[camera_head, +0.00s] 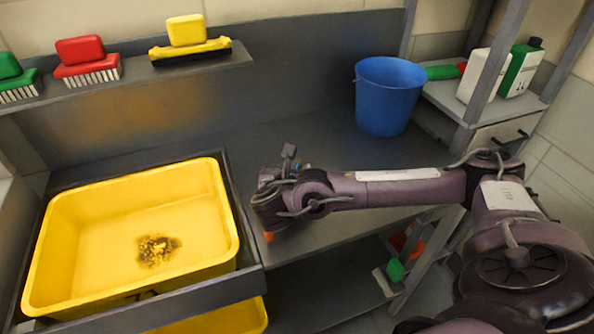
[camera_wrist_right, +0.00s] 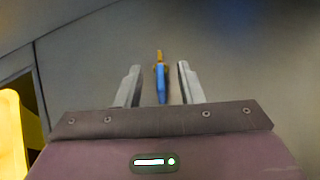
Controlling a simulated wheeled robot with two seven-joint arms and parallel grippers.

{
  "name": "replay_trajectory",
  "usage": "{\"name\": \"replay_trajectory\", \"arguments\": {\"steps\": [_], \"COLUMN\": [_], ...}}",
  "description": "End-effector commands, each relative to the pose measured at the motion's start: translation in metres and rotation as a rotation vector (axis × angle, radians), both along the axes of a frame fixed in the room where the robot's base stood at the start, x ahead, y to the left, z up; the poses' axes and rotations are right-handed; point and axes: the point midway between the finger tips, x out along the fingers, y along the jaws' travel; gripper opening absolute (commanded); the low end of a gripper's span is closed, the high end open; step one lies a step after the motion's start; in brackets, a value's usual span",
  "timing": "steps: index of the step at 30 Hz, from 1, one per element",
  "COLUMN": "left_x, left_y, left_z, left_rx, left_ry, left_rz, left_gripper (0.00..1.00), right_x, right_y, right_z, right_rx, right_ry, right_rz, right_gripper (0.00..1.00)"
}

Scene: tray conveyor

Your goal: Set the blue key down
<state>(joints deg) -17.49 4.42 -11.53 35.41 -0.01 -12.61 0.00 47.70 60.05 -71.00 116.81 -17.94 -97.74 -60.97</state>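The blue key (camera_wrist_right: 161,84) shows in the right wrist view as a narrow blue strip with an orange-yellow far end. It lies between the two grey fingers of my right gripper (camera_wrist_right: 158,76), with a visible gap on each side. The fingers are apart and do not appear to touch it. In the head view my right gripper (camera_head: 268,226) is low over the grey worktop, just right of the yellow bin. My wrist hides most of the fingers and the key there. My left gripper is in neither view.
A yellow bin (camera_head: 50,235) with a dark dirty patch inside sits in a tray at left. A blue bucket (camera_head: 388,95) stands at the back right. Brushes line the shelf (camera_head: 140,77) at upper left. White and green bottles (camera_head: 520,68) stand at right. The back middle worktop is clear.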

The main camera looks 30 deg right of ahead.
Motion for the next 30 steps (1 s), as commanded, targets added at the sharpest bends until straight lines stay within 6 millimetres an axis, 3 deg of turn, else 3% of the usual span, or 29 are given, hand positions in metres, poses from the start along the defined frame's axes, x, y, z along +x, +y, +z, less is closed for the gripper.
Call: {"name": "replay_trajectory", "arguments": {"steps": [5, 12, 23, 30], "left_x": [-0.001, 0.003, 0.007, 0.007], "left_y": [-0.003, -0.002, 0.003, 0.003], "left_z": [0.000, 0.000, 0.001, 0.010], "left_rx": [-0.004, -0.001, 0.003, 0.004], "left_ry": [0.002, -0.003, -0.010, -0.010], "left_rz": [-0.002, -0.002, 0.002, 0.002], "left_gripper": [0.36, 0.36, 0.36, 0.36], "right_x": [0.000, 0.000, 0.000, 0.000], "right_y": [0.000, 0.000, 0.001, 0.001], "right_z": [0.000, 0.000, 0.001, 0.022], "right_rx": [0.000, 0.001, 0.001, 0.003], "right_ry": [0.000, -0.001, -0.001, 0.000], "right_rz": [0.000, 0.000, 0.001, 0.001], "right_gripper": [0.32, 0.01, 0.00, 0.00]}}
